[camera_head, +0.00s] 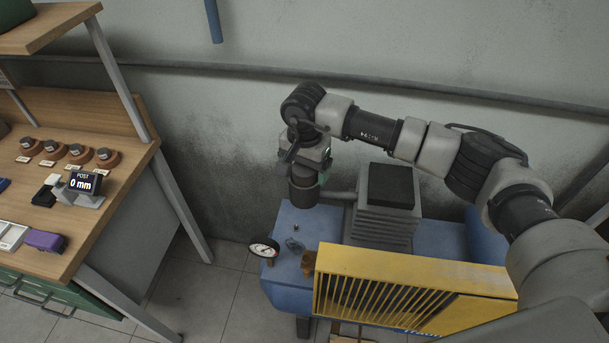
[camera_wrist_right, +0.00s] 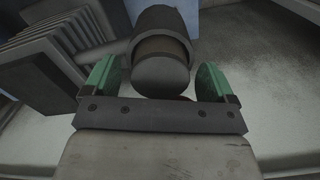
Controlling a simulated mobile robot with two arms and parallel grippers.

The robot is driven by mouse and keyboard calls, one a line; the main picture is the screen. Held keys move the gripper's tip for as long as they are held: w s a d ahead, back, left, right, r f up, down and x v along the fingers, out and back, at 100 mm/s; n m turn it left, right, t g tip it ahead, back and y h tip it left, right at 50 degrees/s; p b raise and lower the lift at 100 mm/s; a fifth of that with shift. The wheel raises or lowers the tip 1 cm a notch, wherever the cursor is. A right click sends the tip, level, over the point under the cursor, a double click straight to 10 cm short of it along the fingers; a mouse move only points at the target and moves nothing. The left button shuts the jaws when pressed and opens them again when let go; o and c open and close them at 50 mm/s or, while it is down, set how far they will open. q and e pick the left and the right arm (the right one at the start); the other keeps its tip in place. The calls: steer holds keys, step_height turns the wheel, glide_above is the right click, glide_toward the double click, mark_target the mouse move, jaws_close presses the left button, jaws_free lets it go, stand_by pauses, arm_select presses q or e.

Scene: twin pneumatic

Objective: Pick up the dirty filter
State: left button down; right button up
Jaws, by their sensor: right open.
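A dark grey cylinder (camera_head: 304,188) with a brownish band stands at the left end of the blue compressor (camera_head: 322,222); I take it for the dirty filter in its housing. It also shows in the right wrist view (camera_wrist_right: 160,60), with its round end facing the camera. My right gripper (camera_head: 308,158) is at the cylinder's upper end. In the right wrist view its two green fingers (camera_wrist_right: 160,78) are open on either side of the cylinder, with visible gaps, so it is not gripped. In the head view the arm partly hides the cylinder's top. My left gripper is out of view.
The ribbed compressor block (camera_head: 384,215) stands right of the cylinder, and a yellow slatted guard (camera_head: 400,285) is in front. A gauge (camera_head: 264,247) sits at the tank's left end. The wall is close behind. A wooden workbench (camera_head: 95,225) with parts is at left.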

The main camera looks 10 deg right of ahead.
steer(key=c, duration=1)
